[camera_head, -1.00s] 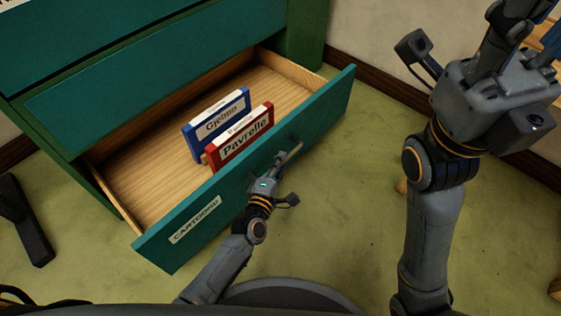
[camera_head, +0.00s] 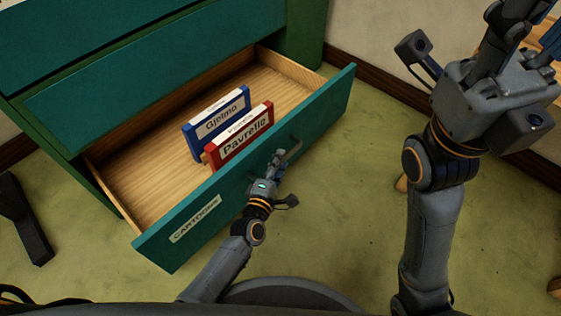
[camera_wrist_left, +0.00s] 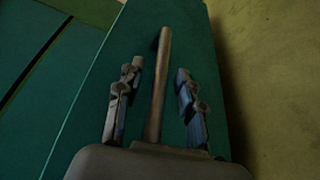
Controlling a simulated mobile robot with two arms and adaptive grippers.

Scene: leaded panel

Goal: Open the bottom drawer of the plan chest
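The bottom drawer (camera_head: 340,97) of the green plan chest (camera_head: 305,35) is pulled well out, its wooden inside showing. Its teal front carries a label (camera_head: 195,219), and a bar handle (camera_wrist_left: 158,85) shows in the left wrist view. My left gripper (camera_head: 283,156) is at the drawer front. In the left wrist view its two fingers (camera_wrist_left: 156,98) are spread, one on each side of the handle, with gaps between. My right gripper (camera_head: 515,45) is raised at the upper right, its fingers partly cut off by the frame edge.
A blue-framed card (camera_head: 217,122) reading "Gjelmo" and a red-framed card (camera_head: 240,137) reading "Pavrelle" stand in the drawer. The chest's upper drawers are shut. Green floor (camera_head: 335,205) is clear to the right of the drawer.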

